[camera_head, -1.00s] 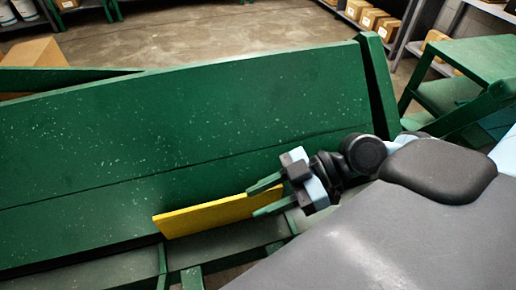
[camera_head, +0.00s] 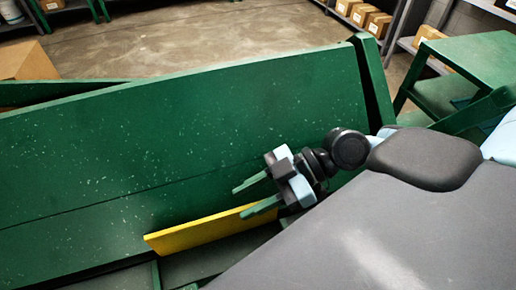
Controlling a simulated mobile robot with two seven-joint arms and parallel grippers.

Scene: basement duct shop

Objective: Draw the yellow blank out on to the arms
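The yellow blank (camera_head: 190,234) is a thin flat strip lying low along the front of a large green sloping panel (camera_head: 200,130). Its right part passes by my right gripper (camera_head: 239,202). That gripper is open, its two green fingers apart and pointing left. The lower finger overlaps the blank's upper edge in the picture, and the upper finger is over the green panel. I cannot tell whether a finger touches the blank. My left gripper is not in view. Green framework (camera_head: 210,262) shows below the blank; I cannot tell which parts are the arms.
A green upright (camera_head: 372,85) stands at the panel's right end. A green stepped stand (camera_head: 470,62) is at the far right. Shelves with cardboard boxes (camera_head: 378,24) line the back. A cardboard box (camera_head: 27,62) is at left. The concrete floor (camera_head: 200,38) behind the panel is open.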

